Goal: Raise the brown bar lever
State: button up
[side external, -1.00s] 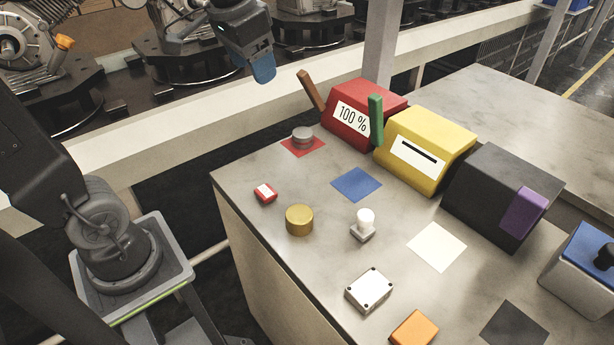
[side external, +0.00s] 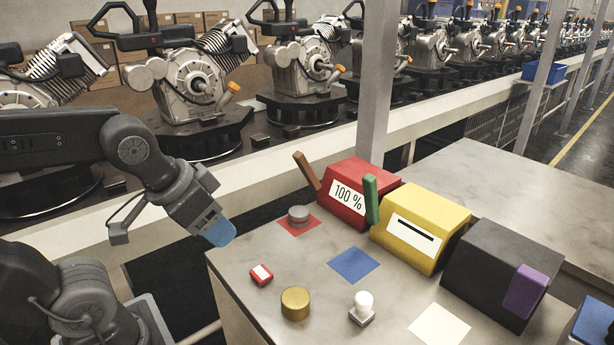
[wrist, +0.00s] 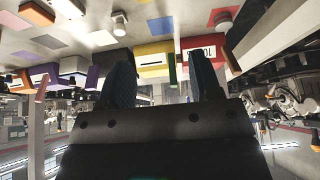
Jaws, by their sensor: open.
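The brown bar lever (side external: 307,170) is on the left side of the red box (side external: 345,193) marked "100 %", its top leaning left in the side view. My gripper (side external: 219,232) is open and apart from the lever, left of and lower than it in the side view, by the near left table corner. In the wrist view my two dark fingers (wrist: 162,80) stand spread, with nothing seen held between them.
A green lever (side external: 371,199) stands between the red box and a yellow box (side external: 421,226). A grey knob (side external: 298,214), a small red button (side external: 261,275) and a gold cylinder (side external: 295,303) are on the near table. A post (side external: 379,85) and conveyor with engines lie behind.

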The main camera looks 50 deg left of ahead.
jog(key=w+a+r, duration=0.1)
jog(key=w, duration=0.2)
jog(key=w+a+r, duration=0.1)
jog(key=w+r, duration=0.1)
jog(key=w, duration=0.1)
jog(key=w+a+r, duration=0.1)
jog(key=w+r, duration=0.1)
jog(key=w, duration=0.1)
jog(key=shift+w+a+r, duration=0.1)
jog(key=shift+w+a, duration=0.1)
jog(key=shift+a, duration=0.05)
jog(key=g, duration=0.1)
send_near(302, 156)
jog(key=x, duration=0.3)
jog(key=a+x, duration=0.1)
jog(key=x, duration=0.7)
jog(key=shift+w+a, duration=0.2)
jog(key=shift+w, duration=0.2)
jog(key=shift+c, duration=0.5)
grip_shut()
